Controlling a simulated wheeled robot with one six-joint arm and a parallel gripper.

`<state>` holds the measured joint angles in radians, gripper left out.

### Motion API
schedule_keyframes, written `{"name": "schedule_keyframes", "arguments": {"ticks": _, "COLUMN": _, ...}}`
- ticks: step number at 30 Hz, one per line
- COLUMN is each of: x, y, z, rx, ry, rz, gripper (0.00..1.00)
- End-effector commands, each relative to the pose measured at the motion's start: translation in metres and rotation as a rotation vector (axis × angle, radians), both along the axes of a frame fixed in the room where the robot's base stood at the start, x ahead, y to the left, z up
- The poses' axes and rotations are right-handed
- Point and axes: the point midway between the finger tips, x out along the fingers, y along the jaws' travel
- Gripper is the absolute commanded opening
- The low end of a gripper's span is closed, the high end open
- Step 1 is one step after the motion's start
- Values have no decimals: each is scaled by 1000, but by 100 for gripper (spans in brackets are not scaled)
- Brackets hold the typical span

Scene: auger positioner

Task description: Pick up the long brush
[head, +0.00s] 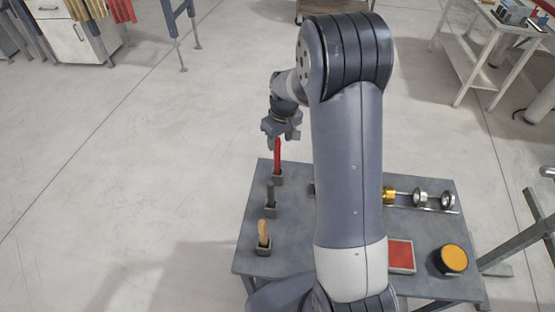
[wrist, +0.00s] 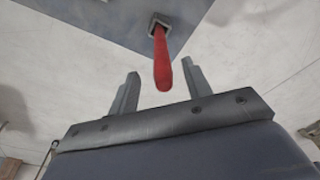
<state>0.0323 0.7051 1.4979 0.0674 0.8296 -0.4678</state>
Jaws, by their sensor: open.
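A long red handle, seemingly of the long brush (head: 277,157), stands upright in a small dark square holder (head: 277,179) at the table's far left corner. In the wrist view the red handle (wrist: 161,62) rises from its holder towards my gripper. My gripper (head: 270,145) is open and empty, close to the handle's top end. In the wrist view its two fingers (wrist: 159,68) show on either side of the handle, apart from it. The brush's lower end is hidden in the holder.
A dark-handled tool (head: 270,194) and a wooden-handled tool (head: 263,233) stand in holders along the grey table's (head: 300,225) left edge. A red square (head: 401,254), a yellow-topped round container (head: 451,260) and a shaft with metal rings (head: 420,197) are at right. My arm hides the middle.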

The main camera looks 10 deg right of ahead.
Motion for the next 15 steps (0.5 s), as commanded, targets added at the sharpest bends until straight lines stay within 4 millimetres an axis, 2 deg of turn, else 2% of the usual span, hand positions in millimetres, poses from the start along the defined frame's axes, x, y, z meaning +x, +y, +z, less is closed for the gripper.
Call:
{"name": "schedule_keyframes", "arguments": {"ticks": 5, "x": 4, "y": 2, "z": -12, "rx": 0, "ry": 4, "rz": 0, "gripper": 47}}
{"name": "schedule_keyframes", "arguments": {"ticks": 15, "x": 11, "y": 6, "z": -47, "rx": 0, "ry": 2, "rz": 0, "gripper": 47}}
